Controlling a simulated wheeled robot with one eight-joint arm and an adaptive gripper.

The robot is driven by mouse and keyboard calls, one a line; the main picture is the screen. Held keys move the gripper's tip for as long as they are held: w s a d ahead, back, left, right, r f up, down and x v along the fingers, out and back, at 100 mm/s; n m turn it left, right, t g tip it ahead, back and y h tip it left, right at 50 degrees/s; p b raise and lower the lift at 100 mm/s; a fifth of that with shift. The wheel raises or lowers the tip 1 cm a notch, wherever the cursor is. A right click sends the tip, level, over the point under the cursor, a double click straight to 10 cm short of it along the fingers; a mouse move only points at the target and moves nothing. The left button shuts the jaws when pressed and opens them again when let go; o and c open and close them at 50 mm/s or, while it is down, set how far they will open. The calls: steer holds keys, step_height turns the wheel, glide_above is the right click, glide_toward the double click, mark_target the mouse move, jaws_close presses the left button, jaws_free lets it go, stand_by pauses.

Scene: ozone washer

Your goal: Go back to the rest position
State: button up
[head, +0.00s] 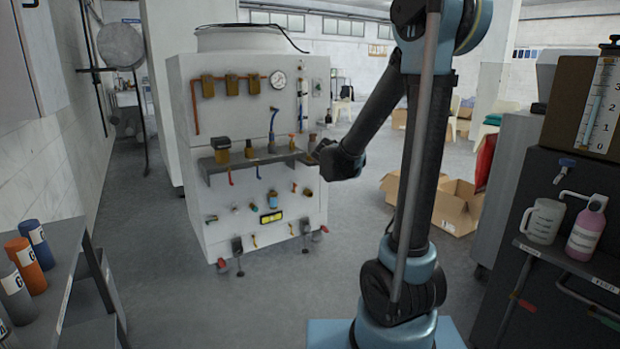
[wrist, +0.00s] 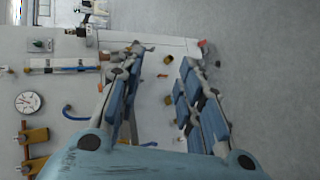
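My gripper (wrist: 165,58) shows in the wrist view with its two blue-padded fingers apart and nothing between them. In the head view my dark arm reaches toward the white washer cabinet (head: 195,245), and its end is near the right end of the cabinet's grey shelf (head: 222,178). The fingers are hard to make out there. The cabinet, with its gauge (wrist: 28,102), also fills much of the wrist view, turned on its side. I cannot tell whether my gripper touches anything on the cabinet.
Brown valves, small bottles and coloured handles sit on the cabinet front. At left is a bench with several bottles (head: 27,265). At right, a dark unit holds a white jug (head: 542,221) and a pink bottle (head: 587,232). Open cardboard boxes (head: 457,212) lie behind my arm. Grey floor (head: 170,300) is clear between.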

steer(key=s+d+f+m+g, duration=0.25)
steer(key=s+d+m, duration=0.2)
steer(key=s, duration=0.55)
steer(key=s+d+f+m+g, duration=0.1)
steer(key=s+d+m+g, duration=0.25)
steer(key=s+d, duration=0.4)
steer(key=s+a+f+m+g+y, duration=0.1)
steer(key=s+f+m+g, duration=0.1)
steer(key=s, duration=0.9)
steer(key=s+a+f+m+g+y, duration=0.1)
steer(key=s+f+m, duration=0.4)
steer(key=s, duration=0.7)
steer(key=shift+s+a+f+g+y, duration=0.2)
steer(key=shift+a+f+g+y, duration=0.25)
steer(key=shift+f+g, duration=0.2)
